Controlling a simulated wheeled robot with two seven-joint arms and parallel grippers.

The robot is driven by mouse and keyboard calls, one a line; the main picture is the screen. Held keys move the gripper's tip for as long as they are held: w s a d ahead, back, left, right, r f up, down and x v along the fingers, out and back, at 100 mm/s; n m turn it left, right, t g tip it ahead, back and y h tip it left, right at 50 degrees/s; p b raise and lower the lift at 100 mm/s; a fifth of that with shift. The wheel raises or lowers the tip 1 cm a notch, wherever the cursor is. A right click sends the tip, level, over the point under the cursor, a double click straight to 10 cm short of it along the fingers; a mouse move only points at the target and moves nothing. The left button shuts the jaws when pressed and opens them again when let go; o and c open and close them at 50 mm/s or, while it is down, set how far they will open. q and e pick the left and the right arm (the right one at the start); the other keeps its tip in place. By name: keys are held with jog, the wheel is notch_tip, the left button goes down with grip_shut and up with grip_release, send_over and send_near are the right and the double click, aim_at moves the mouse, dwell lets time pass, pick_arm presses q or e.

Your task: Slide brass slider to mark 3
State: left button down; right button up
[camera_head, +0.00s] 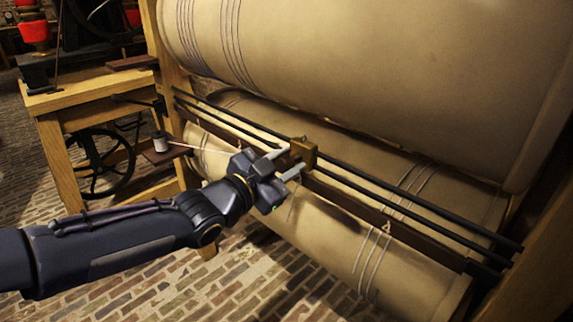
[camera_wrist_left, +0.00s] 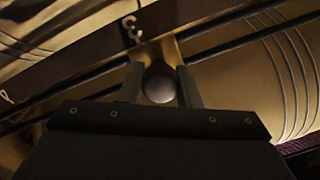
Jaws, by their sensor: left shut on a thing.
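The brass slider (camera_head: 303,153) sits on the dark rails (camera_head: 370,187) in front of the large cloth rolls. My left gripper (camera_head: 283,163) reaches it from the left, its two fingers around the slider's knob. In the left wrist view the round knob (camera_wrist_left: 160,83) sits between the fingers, with the brass body behind it. A mark "3" (camera_wrist_left: 131,30) shows on the dark scale board (camera_wrist_left: 65,72), close beside the slider. I cannot tell whether the slider is exactly lined up with it. Another mark shows at the board's left end. My right gripper is not in view.
A large cloth roll (camera_head: 380,70) overhangs the rails, and a lower roll (camera_head: 330,225) lies below them. A wooden post (camera_head: 172,60) stands at the left end. A small shelf (camera_head: 166,154) carries a white spool (camera_head: 160,141). The brick floor in front is clear.

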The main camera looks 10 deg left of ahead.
pick_arm(q)
jog(key=shift+s+d, duration=0.25)
jog(key=shift+d, duration=0.1)
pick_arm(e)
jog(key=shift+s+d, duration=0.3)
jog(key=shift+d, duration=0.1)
pick_arm(q)
jog(key=c, duration=1.1)
grip_release()
jog(key=shift+o, duration=0.2)
jog(key=p+v, duration=0.2)
jog(key=v, duration=0.5)
jog(key=shift+s+a+p, duration=0.25)
jog(key=shift+s+p, duration=0.1)
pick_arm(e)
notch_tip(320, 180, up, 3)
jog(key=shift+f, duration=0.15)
pick_arm(q)
jog(key=shift+a, duration=0.1)
